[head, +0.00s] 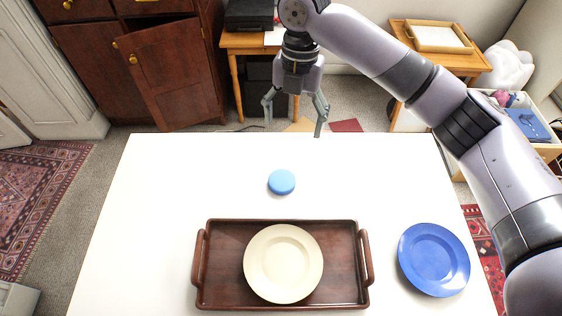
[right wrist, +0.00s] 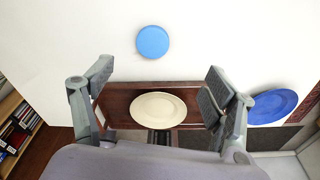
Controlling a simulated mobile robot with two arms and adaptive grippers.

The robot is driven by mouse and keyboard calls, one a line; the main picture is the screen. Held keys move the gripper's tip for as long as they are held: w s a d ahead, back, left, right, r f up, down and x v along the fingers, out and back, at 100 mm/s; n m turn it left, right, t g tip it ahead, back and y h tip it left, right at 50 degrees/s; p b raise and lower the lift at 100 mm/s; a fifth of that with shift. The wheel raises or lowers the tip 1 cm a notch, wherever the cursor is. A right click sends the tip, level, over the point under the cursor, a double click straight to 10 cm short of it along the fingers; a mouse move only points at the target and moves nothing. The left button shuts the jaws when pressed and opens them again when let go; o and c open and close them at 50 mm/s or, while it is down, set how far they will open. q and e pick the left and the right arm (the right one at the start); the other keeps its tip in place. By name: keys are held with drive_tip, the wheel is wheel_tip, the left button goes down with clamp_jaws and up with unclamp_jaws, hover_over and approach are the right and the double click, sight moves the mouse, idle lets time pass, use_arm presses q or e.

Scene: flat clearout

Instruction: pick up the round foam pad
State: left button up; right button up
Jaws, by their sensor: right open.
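The round foam pad (head: 282,182) is a small light-blue disc lying on the white table (head: 160,200), behind the brown tray. It also shows in the right wrist view (right wrist: 153,42), beyond the fingers and near the top. My right gripper (head: 296,118) is open and empty, above the far edge of the table and beyond the pad in the head view. Its two fingers also show in the right wrist view (right wrist: 157,95), spread wide apart. Nothing covers the pad. My left gripper is not in view.
A brown tray (head: 222,293) with a cream plate (head: 283,263) on it stands at the table's front. A blue plate (head: 433,260) lies to its right. The table around the pad is clear. A cabinet door (head: 165,75) stands open beyond the table at the left.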

drive_tip(key=a, duration=0.1)
drive_tip(key=n, duration=0.1)
approach(282, 179)
drive_tip(key=shift+d+f, duration=0.25)
drive_tip(key=shift+f, duration=0.85)
drive_tip(key=shift+s+a+f, duration=0.1)
drive_tip(key=shift+s+f, duration=0.05)
drive_tip(key=shift+f, duration=0.7)
drive_tip(key=f, duration=0.3)
drive_tip(key=shift+s+a+f+p, duration=0.25)
drive_tip(key=shift+s+p, duration=0.15)
drive_tip(key=shift+f, duration=0.55)
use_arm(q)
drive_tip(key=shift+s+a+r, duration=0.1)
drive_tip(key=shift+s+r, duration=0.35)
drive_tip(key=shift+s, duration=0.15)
use_arm(e)
drive_tip(key=shift+c, duration=0.5)
drive_tip(key=c, duration=0.7)
